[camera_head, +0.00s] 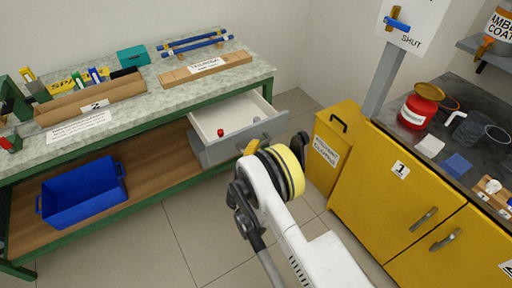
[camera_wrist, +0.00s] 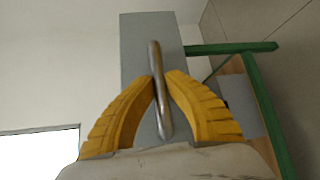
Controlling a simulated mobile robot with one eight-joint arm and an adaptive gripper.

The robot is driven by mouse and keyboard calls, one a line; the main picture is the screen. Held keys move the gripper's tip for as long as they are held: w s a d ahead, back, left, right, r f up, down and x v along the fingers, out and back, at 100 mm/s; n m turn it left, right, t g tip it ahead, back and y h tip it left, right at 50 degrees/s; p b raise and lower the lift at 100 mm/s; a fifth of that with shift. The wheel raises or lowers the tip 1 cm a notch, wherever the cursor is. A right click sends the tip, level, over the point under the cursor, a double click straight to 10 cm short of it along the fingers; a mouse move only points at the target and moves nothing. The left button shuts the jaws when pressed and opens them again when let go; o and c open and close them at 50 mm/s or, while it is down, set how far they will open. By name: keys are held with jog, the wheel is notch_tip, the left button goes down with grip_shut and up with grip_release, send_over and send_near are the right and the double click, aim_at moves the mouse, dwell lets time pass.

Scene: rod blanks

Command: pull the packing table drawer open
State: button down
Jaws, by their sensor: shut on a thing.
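The packing table (camera_head: 222,83) has a speckled top and a green frame. Its drawer (camera_head: 240,137) stands pulled out below the right end of the top, with a grey front and a pale inside. A small red item (camera_head: 221,132) and a grey one lie in it. My gripper (camera_head: 250,147) is at the drawer front. In the wrist view my yellow fingers (camera_wrist: 160,88) are closed around the metal bar handle (camera_wrist: 155,62) of the grey drawer front (camera_wrist: 137,40). In the head view the handle is mostly hidden by my gripper.
A yellow cabinet (camera_head: 385,185) stands to the right, with a smaller yellow bin (camera_head: 328,160) close beside my gripper. A blue crate (camera_head: 85,190) sits on the table's lower shelf. The tiled floor in front of the table is clear.

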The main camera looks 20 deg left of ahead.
jog(key=c, duration=1.4)
grip_release()
jog(key=shift+w+d, duration=0.15)
jog(key=shift+d, duration=0.05)
